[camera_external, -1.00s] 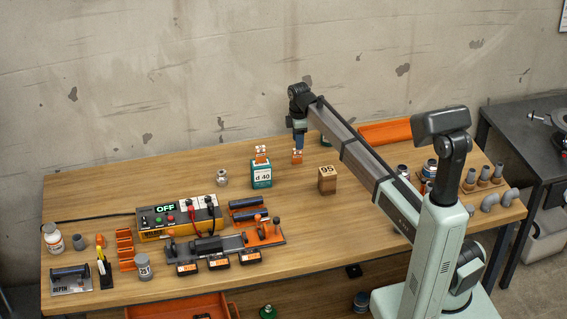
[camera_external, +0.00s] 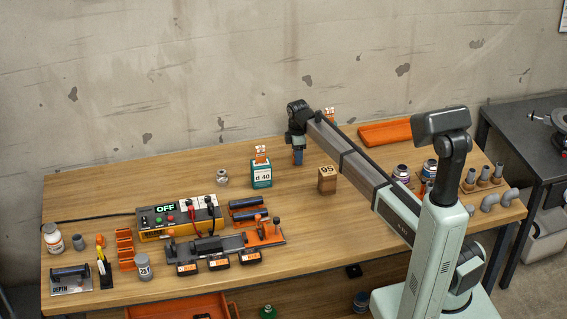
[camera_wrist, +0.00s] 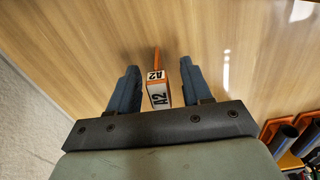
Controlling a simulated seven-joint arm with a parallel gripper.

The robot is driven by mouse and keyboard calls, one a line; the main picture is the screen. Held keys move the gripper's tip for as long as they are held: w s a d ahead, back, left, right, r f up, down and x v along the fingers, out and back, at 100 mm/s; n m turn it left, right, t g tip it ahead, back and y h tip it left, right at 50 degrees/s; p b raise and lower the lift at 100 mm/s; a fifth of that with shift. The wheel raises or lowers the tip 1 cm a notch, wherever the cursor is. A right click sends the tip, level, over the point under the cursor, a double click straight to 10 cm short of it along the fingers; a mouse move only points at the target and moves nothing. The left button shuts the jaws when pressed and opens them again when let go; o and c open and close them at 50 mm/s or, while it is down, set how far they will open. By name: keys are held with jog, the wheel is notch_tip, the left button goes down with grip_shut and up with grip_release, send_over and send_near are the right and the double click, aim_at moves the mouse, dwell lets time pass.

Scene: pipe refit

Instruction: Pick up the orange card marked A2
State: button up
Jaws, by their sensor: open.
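The orange card marked A2 (camera_wrist: 157,92) shows in the wrist view, with a white face and black A2 lettering. It stands between the two blue fingers of my gripper (camera_wrist: 158,70). The fingers are open, with a gap on each side of the card. In the external view my gripper (camera_external: 298,158) points down close to the table, right of the green d 40 block, and its fingers hide the card.
The green d 40 block (camera_external: 261,174) with an orange-white card (camera_external: 261,153) stands to the left. A wooden 95 block (camera_external: 327,180) is to the front right. Another orange card (camera_external: 329,114) shows behind the arm. An orange tray (camera_external: 386,133) lies at the back right.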

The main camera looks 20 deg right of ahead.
grip_shut()
dwell(0.4)
